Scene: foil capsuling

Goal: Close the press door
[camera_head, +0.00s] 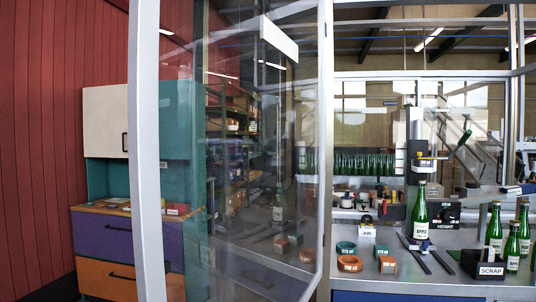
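The press door (147,150) is a clear panel in a light metal frame. It stands open, swung out toward me on the left side of the press enclosure, with its near upright close to the camera. A white bar (279,40) shows high on the door side. The enclosure's front opening is uncovered to the right of the door. Inside stands the press (416,130), with a green capped bottle (420,212) upright below its head. Neither of my grippers is in view, so their positions relative to the door are hidden.
On the bench are orange and green rings (349,263), a black SCRAP bin (490,270), and several green bottles (494,232) at the right. A cabinet with a purple drawer (102,237) stands at the left, partly behind the door. A red wall (50,130) is beyond.

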